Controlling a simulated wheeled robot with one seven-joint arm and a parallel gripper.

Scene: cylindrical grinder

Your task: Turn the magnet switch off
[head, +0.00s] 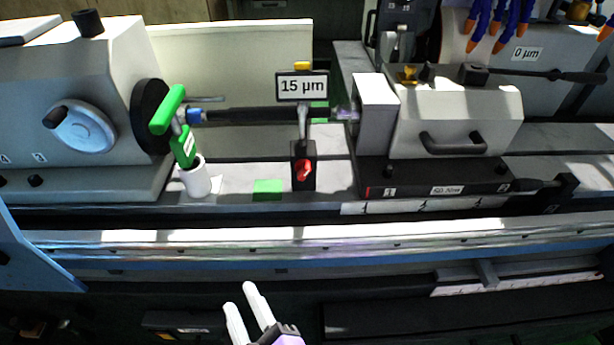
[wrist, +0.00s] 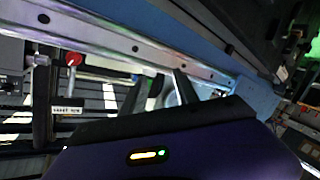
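The magnet switch (head: 303,170) is a red knob on the front of a small black magnetic base (head: 299,150), which stands upright on the grinder table. A rod rises from the base to the "15 µm" indicator (head: 302,86). In the wrist view, a red knob (wrist: 74,59) shows at the left and seems to be the same switch; its exact setting is too small to read. My gripper (head: 239,296) is in front of the machine, below and left of the switch and well apart from it. Its two fingers also show in the wrist view (wrist: 158,78), apart, with nothing held.
A metal rail (head: 330,240) runs between my gripper and the base. A white cup (head: 195,178) with a green-handled item stands left of the base, beside a green block (head: 267,188). The tailstock (head: 455,120) stands to the right. A dark workpiece bar (head: 250,115) passes behind the rod.

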